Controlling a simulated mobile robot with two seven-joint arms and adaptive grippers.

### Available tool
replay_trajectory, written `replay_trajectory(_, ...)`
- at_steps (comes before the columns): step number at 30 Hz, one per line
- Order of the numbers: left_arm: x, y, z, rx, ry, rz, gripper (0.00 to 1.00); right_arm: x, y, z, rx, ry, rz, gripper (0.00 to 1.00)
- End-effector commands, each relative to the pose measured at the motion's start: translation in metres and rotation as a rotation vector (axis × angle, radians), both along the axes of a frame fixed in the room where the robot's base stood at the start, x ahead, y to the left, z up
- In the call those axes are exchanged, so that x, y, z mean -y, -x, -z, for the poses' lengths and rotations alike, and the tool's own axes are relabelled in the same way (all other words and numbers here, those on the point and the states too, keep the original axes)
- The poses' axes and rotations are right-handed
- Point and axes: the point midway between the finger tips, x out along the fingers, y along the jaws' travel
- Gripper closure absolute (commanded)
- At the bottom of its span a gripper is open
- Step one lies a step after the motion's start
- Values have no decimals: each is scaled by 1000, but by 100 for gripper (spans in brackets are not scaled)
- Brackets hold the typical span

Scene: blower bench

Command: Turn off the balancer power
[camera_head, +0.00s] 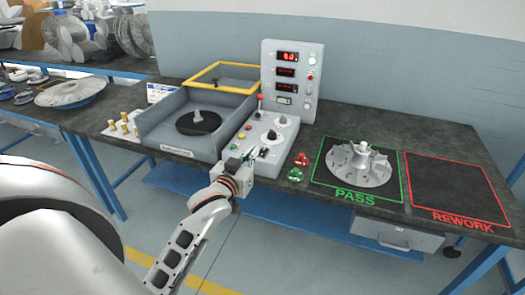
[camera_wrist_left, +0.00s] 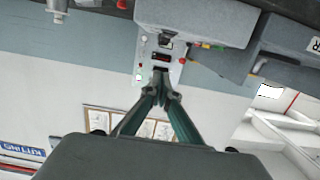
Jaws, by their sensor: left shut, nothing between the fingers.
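The balancer (camera_head: 178,142) is a grey machine on the bench with a dark round rotor plate in its open bay. Its upright panel (camera_head: 303,100) has lit red displays (camera_head: 287,57), a small lower display or switch and small buttons on the right edge. The sloped control box (camera_head: 283,147) carries dials, coloured buttons and a red-knobbed lever (camera_head: 260,97). My left gripper (camera_head: 253,153) is shut and empty, at the front of the control box; contact cannot be told. In the left wrist view its fingertips (camera_wrist_left: 160,88) meet below the panel (camera_wrist_left: 160,53). My right gripper is not in view.
Red and green buttons (camera_head: 296,174) sit on the bench right of the control box. A finned impeller (camera_head: 350,172) stands in the green PASS square; the red REWORK square (camera_head: 450,185) is empty. Brass weights (camera_head: 122,127) stand left. A raised yellow frame (camera_head: 220,67) rises behind the bay.

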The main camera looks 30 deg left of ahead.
Motion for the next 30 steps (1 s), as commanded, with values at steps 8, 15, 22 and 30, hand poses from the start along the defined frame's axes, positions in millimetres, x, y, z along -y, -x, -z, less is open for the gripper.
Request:
replay_trajectory(8,-13,-52,6,1,-3,-1,100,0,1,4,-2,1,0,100)
replay_trajectory(15,-20,-84,25,-4,0,0,100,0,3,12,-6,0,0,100)
replay_trajectory(22,-21,-86,47,-2,0,0,100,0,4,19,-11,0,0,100)
replay_trajectory(30,-21,-87,50,0,-1,0,100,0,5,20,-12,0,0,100)
